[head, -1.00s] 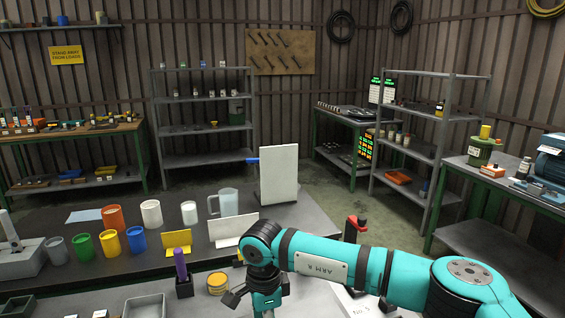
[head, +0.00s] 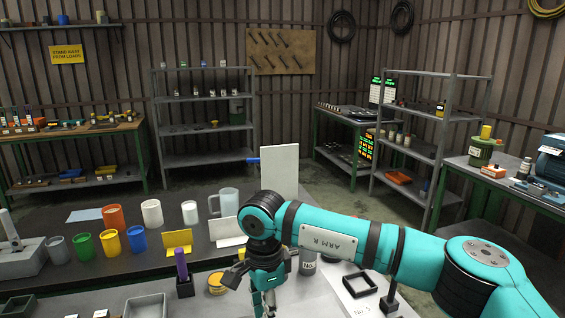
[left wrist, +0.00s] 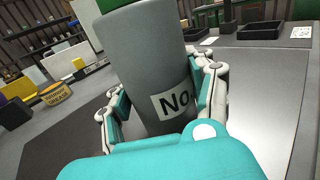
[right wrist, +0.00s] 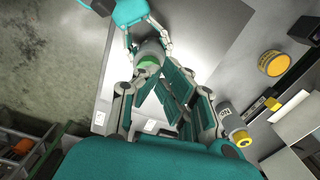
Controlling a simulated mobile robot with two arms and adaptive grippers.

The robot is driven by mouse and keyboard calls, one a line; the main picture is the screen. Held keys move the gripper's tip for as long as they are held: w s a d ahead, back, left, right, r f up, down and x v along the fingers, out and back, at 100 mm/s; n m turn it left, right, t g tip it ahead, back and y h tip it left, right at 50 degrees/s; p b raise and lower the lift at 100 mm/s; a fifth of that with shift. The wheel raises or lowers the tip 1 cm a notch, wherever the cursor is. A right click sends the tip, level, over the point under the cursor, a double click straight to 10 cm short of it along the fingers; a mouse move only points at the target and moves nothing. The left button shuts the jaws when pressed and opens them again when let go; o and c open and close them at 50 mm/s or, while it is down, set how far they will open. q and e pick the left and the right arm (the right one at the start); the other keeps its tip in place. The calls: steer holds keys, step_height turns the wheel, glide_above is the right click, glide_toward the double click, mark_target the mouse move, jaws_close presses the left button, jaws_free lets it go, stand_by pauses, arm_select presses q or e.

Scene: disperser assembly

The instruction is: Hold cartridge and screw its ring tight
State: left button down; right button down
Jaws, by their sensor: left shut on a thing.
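The cartridge is a grey cylinder (left wrist: 150,70) with a "No" label and a green band at its top, filling the middle of the left wrist view. My left gripper (left wrist: 165,125) is shut around its body. In the right wrist view the cartridge's green ring (right wrist: 148,62) faces me, with my left gripper behind it. My right gripper (right wrist: 160,95) looks open, its fingers apart and pointing at the ring; I cannot tell whether they touch it. In the head view my right gripper (head: 262,285) points down over the bench. My left gripper is outside the head view.
A grey cylinder with a label (head: 308,266) stands right of my right gripper. A black square tray (head: 360,286) is further right. A yellow tin (head: 216,283) and a purple-handled tool in a black holder (head: 185,287) stand left. Coloured cups and a white panel (head: 279,172) stand behind.

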steer(key=s+d+f+n, duration=0.1)
steer(key=s+f+n, duration=0.2)
steer(key=f, duration=0.3)
steer(key=shift+d+f+n, duration=0.25)
steer(key=shift+d+n, duration=0.15)
steer(key=shift+n, duration=0.4)
steer(key=shift+w+d+r, duration=0.1)
steer(key=shift+w+d, duration=0.05)
steer(key=shift+w, duration=0.15)
stand_by(0.4)
